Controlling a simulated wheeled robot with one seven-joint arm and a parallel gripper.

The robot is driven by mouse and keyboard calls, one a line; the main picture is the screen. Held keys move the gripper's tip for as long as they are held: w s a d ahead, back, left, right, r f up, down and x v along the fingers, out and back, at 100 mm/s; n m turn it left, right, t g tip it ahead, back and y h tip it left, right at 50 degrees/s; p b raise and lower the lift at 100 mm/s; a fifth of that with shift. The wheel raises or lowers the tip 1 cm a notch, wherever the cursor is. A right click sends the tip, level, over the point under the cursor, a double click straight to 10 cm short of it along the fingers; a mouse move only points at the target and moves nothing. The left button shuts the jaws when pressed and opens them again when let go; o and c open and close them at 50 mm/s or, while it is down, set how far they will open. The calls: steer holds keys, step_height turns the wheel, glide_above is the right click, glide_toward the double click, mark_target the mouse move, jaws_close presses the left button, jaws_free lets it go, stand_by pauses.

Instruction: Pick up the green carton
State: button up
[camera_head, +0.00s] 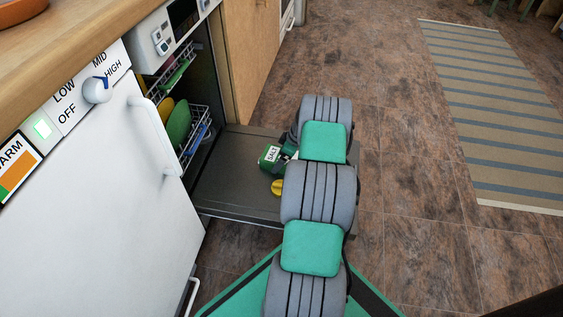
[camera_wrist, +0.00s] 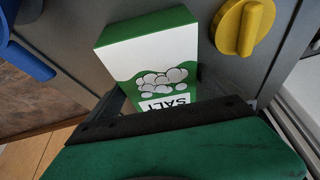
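The green carton (camera_head: 270,157) is a white and green box marked SALT. It lies on the open dishwasher door, just left of my gripper (camera_head: 287,153). In the wrist view the carton (camera_wrist: 150,48) fills the upper middle, its printed face showing upside down. Its lower part is hidden behind the dark edge of my gripper. My arm covers much of my gripper in the head view.
The open dishwasher door (camera_head: 232,180) lies low and flat. A yellow object (camera_head: 277,187) is on it near the carton; it also shows in the wrist view (camera_wrist: 243,27). Racks (camera_head: 192,137) with dishes stand at left. A white appliance door (camera_head: 115,200) is near left.

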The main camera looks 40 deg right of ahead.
steer(key=c, duration=1.8)
steer(key=shift+o, duration=0.2)
steer(key=shift+r, duration=0.15)
steer(key=shift+r, duration=0.3)
step_height(320, 180, up, 3)
steer(key=shift+f+p, duration=0.2)
steer(key=shift+p, duration=0.65)
steer(key=s+r+p, duration=0.1)
steer(key=r, duration=0.1)
steer(key=s+a+r+p, duration=0.1)
steer(key=s+r, duration=0.1)
steer(key=s+a+r+p, duration=0.1)
steer(key=r+p, duration=0.1)
steer(key=shift+s+a+r, duration=0.2)
steer(key=shift+a+r, duration=0.05)
steer(key=s+a+r+p, duration=0.3)
steer(key=s+a, duration=0.1)
steer(key=s, duration=0.3)
steer(key=shift+s+a+p, duration=0.25)
steer(key=shift+s+p, duration=0.05)
steer(key=shift+s, duration=0.1)
